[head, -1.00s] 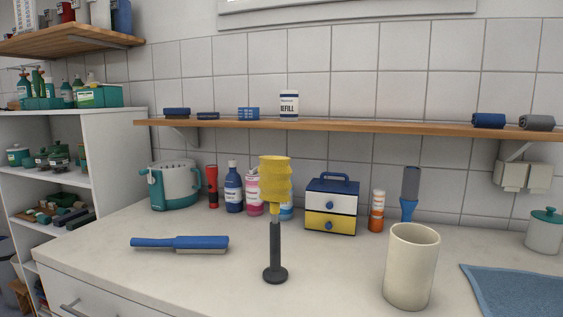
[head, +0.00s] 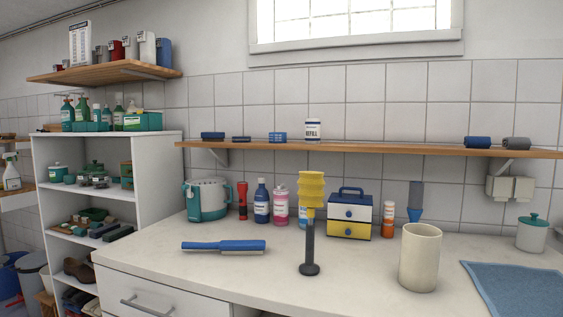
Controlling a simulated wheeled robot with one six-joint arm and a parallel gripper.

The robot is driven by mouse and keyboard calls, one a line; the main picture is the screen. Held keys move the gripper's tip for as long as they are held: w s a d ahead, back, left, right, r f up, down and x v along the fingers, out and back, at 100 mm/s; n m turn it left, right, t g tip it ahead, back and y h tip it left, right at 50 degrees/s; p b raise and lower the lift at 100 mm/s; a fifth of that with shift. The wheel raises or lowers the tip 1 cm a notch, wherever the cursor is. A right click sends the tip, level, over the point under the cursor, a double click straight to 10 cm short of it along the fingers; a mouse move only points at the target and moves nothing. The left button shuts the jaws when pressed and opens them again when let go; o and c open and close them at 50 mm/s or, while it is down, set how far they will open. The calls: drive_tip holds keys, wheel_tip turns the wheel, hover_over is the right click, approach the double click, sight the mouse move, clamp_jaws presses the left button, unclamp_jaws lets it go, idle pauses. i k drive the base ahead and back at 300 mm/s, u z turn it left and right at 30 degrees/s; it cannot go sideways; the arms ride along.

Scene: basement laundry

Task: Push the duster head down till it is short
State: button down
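The duster stands upright on the white counter in the head view. Its yellow ribbed head (head: 311,190) sits at the top of a dark grey handle (head: 309,243) with a round foot. A short yellow length of shaft shows between the head and the handle. Nothing touches the duster. My gripper is not in view.
A cream cup (head: 420,257) stands to the right of the duster, and a blue brush (head: 224,246) lies to its left. Behind are bottles, a blue and yellow drawer box (head: 349,215) and a teal-white bucket (head: 207,199). A wooden shelf (head: 370,149) runs above. A blue cloth (head: 520,288) lies at right.

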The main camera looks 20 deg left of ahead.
sight(311, 194)
drive_tip(key=u, duration=0.55)
drive_tip(key=i, duration=0.65)
drive_tip(key=u, duration=0.35)
